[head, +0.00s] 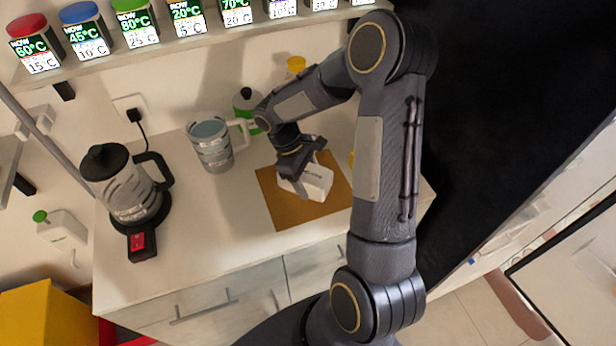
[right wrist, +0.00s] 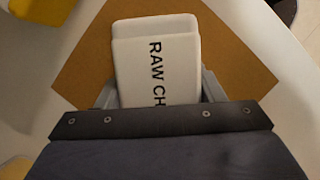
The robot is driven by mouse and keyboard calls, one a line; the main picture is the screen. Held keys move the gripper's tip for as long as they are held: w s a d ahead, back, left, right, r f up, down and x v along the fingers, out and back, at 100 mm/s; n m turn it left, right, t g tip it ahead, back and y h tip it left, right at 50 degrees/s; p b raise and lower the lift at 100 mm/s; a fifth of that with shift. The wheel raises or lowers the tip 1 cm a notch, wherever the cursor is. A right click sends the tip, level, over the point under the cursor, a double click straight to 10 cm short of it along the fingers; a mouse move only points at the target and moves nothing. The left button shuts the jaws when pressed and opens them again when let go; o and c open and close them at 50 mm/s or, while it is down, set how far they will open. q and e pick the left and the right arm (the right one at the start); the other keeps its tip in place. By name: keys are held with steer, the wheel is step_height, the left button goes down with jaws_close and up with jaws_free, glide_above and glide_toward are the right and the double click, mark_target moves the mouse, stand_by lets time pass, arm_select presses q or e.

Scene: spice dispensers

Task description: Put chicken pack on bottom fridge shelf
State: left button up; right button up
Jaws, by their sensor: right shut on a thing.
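The chicken pack is a white box (head: 314,183) over the brown board (head: 281,212) on the counter. In the right wrist view the pack (right wrist: 158,60) shows black letters reading "RAW CH", the rest hidden by my gripper. My right gripper (head: 296,178) is shut on the pack, with a finger on each side of it in the right wrist view (right wrist: 158,92). I cannot tell whether the pack touches the board. My left gripper is not in view. No fridge shelf can be made out for certain.
Spice dispensers (head: 137,22) line the shelf above. A large black panel (head: 480,110) stands at the right.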

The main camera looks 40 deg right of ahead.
steer(key=shift+f, duration=0.1)
steer(key=o, duration=1.3)
steer(key=shift+c, duration=0.2)
